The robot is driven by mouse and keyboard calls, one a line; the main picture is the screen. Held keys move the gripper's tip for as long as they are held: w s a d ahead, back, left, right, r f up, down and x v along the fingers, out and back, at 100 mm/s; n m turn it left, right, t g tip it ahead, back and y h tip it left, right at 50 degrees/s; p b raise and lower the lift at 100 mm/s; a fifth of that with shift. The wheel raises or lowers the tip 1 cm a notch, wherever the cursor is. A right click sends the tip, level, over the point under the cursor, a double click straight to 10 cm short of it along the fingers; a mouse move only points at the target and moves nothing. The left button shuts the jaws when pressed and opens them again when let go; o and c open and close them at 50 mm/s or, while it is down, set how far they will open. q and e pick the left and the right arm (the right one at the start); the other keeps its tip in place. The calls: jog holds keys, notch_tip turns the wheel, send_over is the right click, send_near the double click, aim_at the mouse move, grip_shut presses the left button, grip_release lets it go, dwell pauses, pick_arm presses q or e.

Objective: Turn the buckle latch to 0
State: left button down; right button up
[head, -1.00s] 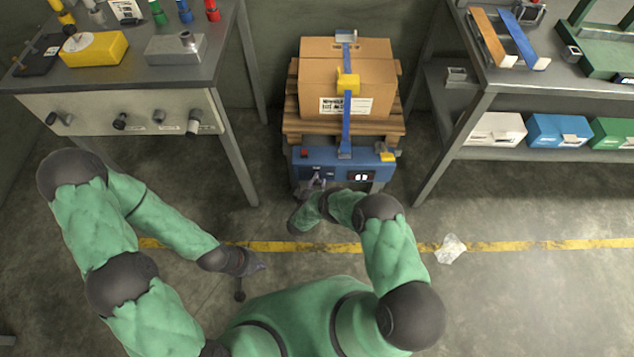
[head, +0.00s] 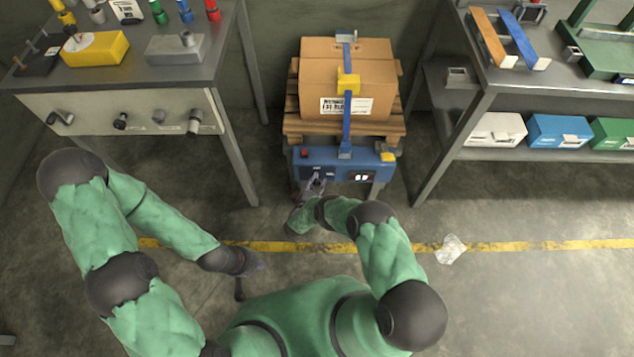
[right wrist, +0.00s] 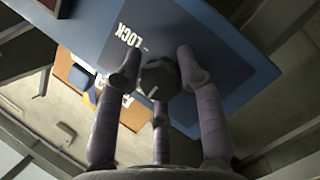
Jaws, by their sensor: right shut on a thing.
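A dark round knob (right wrist: 160,78) with a pale pointer line sits on the blue panel (right wrist: 235,60) beside the printed word LOCK; it is the likely buckle latch. My right gripper (head: 318,182) is at the left part of the blue unit (head: 340,163). In the right wrist view its fingers (right wrist: 160,75) are closed around the knob. The knob's full scale is hidden, so I cannot read its setting. A small display (head: 362,177) on the unit shows white digits too blurred to read. My left gripper (head: 256,266) hangs low over the floor, away from the unit; its fingers are too small to judge.
A cardboard box (head: 320,75) with a blue strap (head: 347,125) and yellow buckle (head: 348,82) sits on a wooden pallet (head: 292,125) behind the panel. A grey bench (head: 110,80) stands left, a shelf table (head: 480,85) right. Crumpled plastic (head: 451,249) lies on the floor.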

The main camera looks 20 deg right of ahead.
jog(key=o, duration=1.1)
jog(key=shift+w+a+r, duration=0.2)
jog(key=shift+w+a, duration=0.05)
jog(key=shift+w, duration=0.15)
jog(key=shift+s+f, duration=0.1)
jog(key=shift+s, duration=0.1)
jog(key=shift+s, duration=0.1)
jog(key=v, duration=1.1)
jog(key=shift+s+a, duration=0.2)
jog(key=shift+s, duration=0.1)
jog(key=shift+w, duration=0.1)
